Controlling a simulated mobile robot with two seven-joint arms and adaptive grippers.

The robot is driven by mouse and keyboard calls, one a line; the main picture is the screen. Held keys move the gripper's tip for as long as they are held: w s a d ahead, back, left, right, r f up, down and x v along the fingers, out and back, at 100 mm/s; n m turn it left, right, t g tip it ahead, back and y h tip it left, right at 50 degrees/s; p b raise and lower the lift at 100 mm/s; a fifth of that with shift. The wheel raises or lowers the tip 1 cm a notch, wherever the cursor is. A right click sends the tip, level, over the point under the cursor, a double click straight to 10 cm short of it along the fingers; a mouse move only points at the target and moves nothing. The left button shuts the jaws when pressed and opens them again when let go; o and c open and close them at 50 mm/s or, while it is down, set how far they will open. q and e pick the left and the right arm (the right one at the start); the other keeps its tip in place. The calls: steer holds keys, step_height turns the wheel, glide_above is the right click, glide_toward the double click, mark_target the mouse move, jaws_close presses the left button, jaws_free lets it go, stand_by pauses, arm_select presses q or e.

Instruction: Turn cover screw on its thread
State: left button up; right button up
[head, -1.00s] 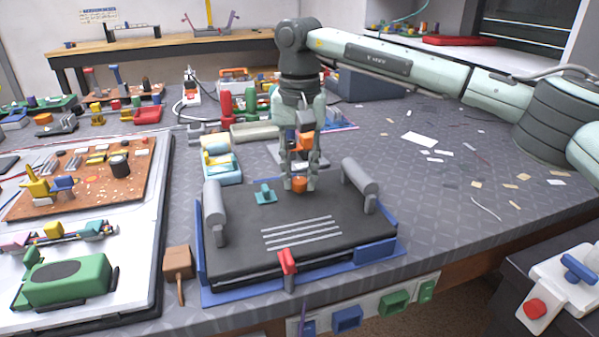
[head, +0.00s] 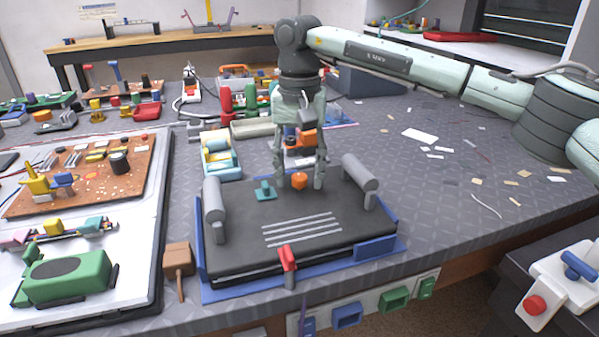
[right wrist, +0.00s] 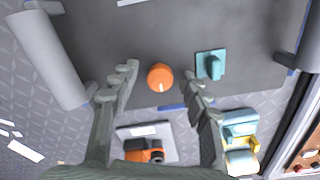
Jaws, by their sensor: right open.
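The orange cover screw (head: 299,181) sits on the dark flat cover (head: 238,225) near its far edge. It also shows in the right wrist view (right wrist: 160,77), with a short white mark on its top. My right gripper (head: 299,184) points down over it in the head view. In the right wrist view its two fingers (right wrist: 160,83) are spread apart, one on each side of the screw, with gaps between. A teal knob on a square base (head: 264,190) stands left of the screw in the head view. My left gripper does not show.
A cream and blue holder (head: 220,153) is behind.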

mark_target(299, 177)
step_height(299, 177, up, 12)
stand_by(0.5)
